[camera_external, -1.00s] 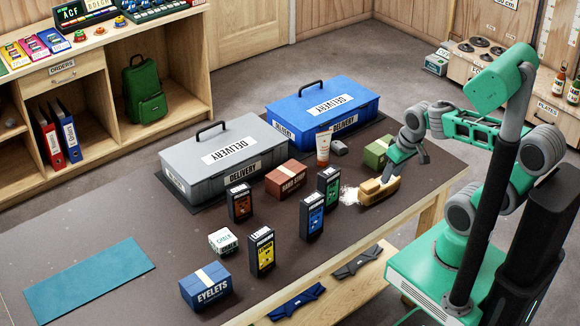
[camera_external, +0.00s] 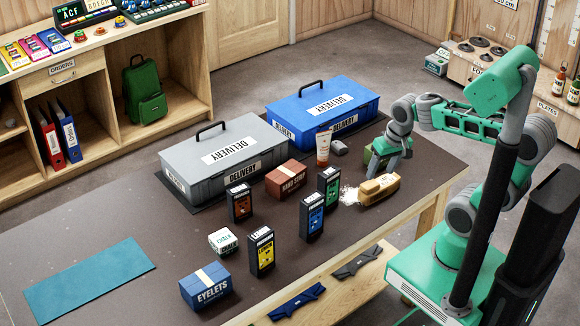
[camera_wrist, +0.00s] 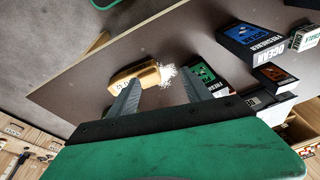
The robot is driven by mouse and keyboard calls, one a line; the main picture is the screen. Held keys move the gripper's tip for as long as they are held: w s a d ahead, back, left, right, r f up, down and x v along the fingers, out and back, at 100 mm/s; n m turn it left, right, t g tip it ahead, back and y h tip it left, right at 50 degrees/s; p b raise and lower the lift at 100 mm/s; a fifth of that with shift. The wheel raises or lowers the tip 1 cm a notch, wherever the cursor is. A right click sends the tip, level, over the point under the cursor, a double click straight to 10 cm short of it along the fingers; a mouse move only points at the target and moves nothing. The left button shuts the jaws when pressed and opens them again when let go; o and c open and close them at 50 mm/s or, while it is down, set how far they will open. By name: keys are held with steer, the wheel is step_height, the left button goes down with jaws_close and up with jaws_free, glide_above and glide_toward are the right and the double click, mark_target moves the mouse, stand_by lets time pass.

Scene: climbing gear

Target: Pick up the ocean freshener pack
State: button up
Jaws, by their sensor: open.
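The ocean freshener pack (camera_external: 312,216) is a black upright box with a blue front, standing on the dark table in front of the green pack.
Near the pack stand similar green (camera_external: 329,186), orange (camera_external: 239,203) and yellow (camera_external: 262,253) packs. A brown box (camera_external: 286,180), grey delivery box (camera_external: 208,160) and blue delivery box (camera_external: 322,107) stand behind. The table's left is mostly clear.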

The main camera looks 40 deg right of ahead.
steer(key=w+a+m+g+b, duration=0.2)
steer(key=w+a+m, duration=0.5)
steer(key=a, duration=0.4)
steer(key=m, duration=0.8)
glide_above(312, 207)
steer(key=w, duration=0.2)
steer(key=shift+d+f+g+b, duration=0.35)
steer(key=shift+d+f+g, duration=0.05)
steer(key=shift+f, duration=0.5)
steer(key=f, duration=0.7)
steer(key=shift+s+d+p, duration=0.1)
steer(key=shift+d+p, duration=0.2)
steer(key=shift+d, duration=0.1)
jaws_close()
steer(key=shift+r, duration=0.1)
